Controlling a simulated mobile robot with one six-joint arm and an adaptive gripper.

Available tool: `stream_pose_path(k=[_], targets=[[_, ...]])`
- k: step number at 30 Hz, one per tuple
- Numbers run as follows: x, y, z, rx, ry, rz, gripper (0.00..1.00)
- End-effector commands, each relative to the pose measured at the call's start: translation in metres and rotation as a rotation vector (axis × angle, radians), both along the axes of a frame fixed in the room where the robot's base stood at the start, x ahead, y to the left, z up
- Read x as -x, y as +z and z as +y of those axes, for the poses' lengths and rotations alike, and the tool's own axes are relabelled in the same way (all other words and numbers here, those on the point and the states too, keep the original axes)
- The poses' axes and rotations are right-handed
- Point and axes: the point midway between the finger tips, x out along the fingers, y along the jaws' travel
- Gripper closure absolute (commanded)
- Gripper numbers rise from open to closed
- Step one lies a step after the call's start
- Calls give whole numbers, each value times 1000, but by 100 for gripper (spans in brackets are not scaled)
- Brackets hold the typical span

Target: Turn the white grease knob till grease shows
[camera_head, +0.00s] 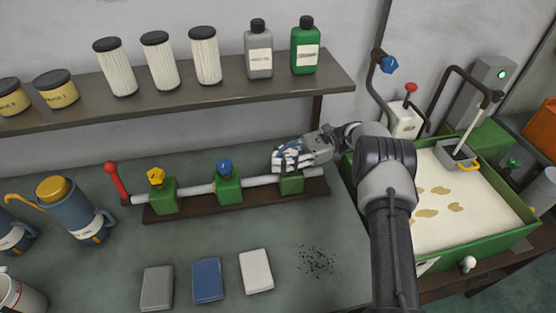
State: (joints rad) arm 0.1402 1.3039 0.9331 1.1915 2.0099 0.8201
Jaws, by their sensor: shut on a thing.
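A pipe with a row of green valve blocks lies on a dark base on the bench. The left block (163,198) carries a yellow knob (155,176), and the middle block (229,188) carries a blue knob (224,165). My gripper (285,158) reaches in from the right and is shut on the knob over the right block (291,186). My fingers hide nearly all of that knob; by its place it is the white grease knob. I cannot make out any grease at the right block.
A red-handled lever (115,180) stands at the pipe's left end. Blue-grey cans (75,218) stand further left. Grey, blue and white pads (256,270) and dark specks (318,261) lie in front. A shelf (200,92) holds filters and bottles. A green tray (513,240) is at right.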

Motion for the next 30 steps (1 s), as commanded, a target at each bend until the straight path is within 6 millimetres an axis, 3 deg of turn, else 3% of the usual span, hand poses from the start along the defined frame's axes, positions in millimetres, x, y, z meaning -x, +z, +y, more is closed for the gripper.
stream_pose_path(k=[2,3,13,30], targets=[[-1,1,-2,-2,-3,-1,100],[-1,1,-2,-2,-3,-1,76],[0,1,-1,-1,-2,0,55],[-1,1,0,-2,-12,-1,55]])
